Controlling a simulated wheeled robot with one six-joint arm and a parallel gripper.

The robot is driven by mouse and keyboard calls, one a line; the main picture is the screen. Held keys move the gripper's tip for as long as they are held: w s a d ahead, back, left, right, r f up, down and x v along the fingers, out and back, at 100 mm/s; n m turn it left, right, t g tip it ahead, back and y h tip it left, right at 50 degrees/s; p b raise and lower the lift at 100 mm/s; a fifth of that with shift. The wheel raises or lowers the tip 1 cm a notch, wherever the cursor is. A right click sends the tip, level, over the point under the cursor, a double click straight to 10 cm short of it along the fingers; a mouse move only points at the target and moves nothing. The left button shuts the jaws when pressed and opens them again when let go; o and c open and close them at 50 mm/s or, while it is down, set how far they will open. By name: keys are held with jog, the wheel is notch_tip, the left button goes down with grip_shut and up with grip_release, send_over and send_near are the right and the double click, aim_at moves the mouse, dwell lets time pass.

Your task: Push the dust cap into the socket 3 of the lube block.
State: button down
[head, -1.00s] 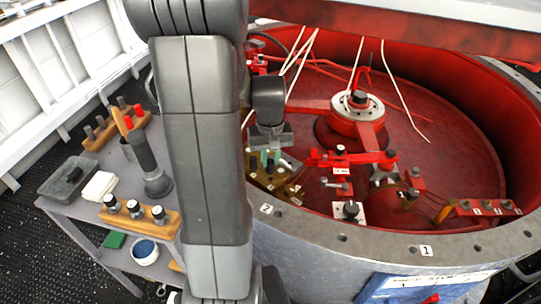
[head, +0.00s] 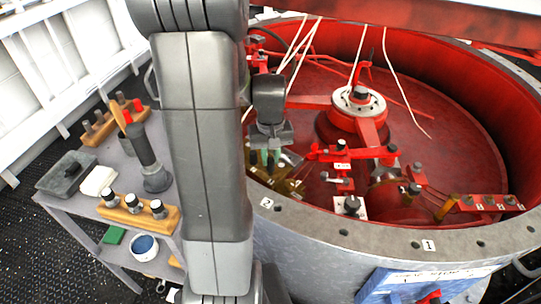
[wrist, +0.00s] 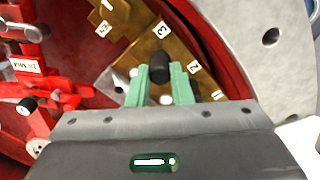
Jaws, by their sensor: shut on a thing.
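The lube block (wrist: 180,45) is a brass-coloured plate with white number labels; labels 3 and 2 are readable in the wrist view. In the head view the block (head: 292,187) lies inside the red drum, partly behind my arm. My gripper (wrist: 158,84) has green fingertips and is shut on a black cylindrical dust cap (wrist: 160,66). The cap's top points toward the block, near labels 3 and 2. I cannot tell whether it touches the block or enters a socket. In the head view my gripper (head: 271,158) is right over the block; the cap is not distinguishable there.
Red clamps and linkages (head: 342,156) sit to the right of the block. The drum's grey rim (head: 390,238) runs close in front. A central hub (head: 359,103) stands behind. At left, a grey cart (head: 75,210) carries a wooden block of knobs (head: 135,212).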

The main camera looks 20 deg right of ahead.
jog(key=shift+f+b, duration=0.6)
jog(key=shift+f, duration=0.3)
dwell(0.4)
jog(key=c, duration=1.2)
grip_release()
jog(key=shift+r, duration=0.1)
notch_tip(320, 180, up, 14)
jog(key=p, duration=0.1)
jog(key=shift+f, duration=0.2)
notch_tip(320, 180, down, 14)
jog(key=shift+r+b, duration=0.1)
jog(key=shift+b, duration=0.4)
jog(key=shift+r, duration=0.1)
